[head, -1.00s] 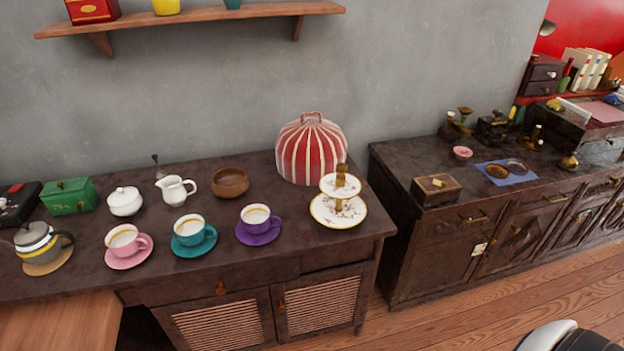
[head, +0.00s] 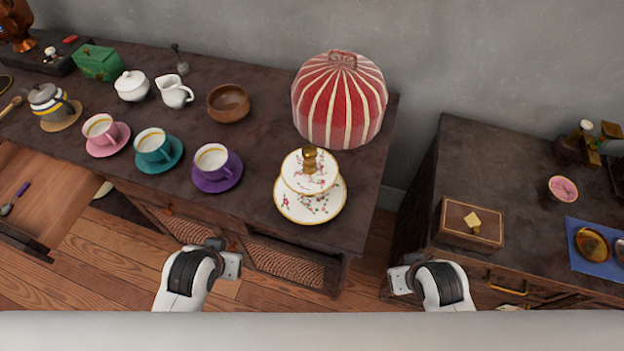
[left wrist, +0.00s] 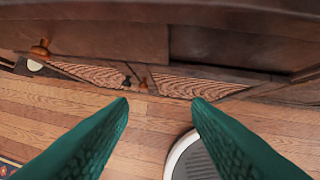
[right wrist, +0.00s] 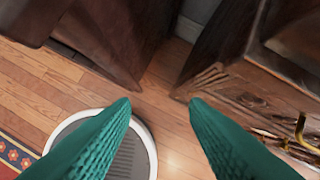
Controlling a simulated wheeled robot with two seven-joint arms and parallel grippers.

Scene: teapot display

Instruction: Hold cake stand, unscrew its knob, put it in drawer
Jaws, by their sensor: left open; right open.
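The two-tier cake stand, white with a floral pattern and gold rims (head: 310,207), stands upright near the front right of the dark table. Its gold knob (head: 309,158) is on top of the upper plate. My left gripper (left wrist: 160,100) is open and empty in front of the table's cabinet front. My right gripper (right wrist: 160,100) is open and empty before the gap between the two cabinets. Both are apart from the stand; their fingertips are hidden in the head view.
A red-striped tea cosy (head: 340,103) stands just behind the cake stand. A purple cup (head: 213,160) on its saucer is to the left. A wooden box (head: 470,224) sits on the right cabinet. The table's front edge lies between my grippers and the stand.

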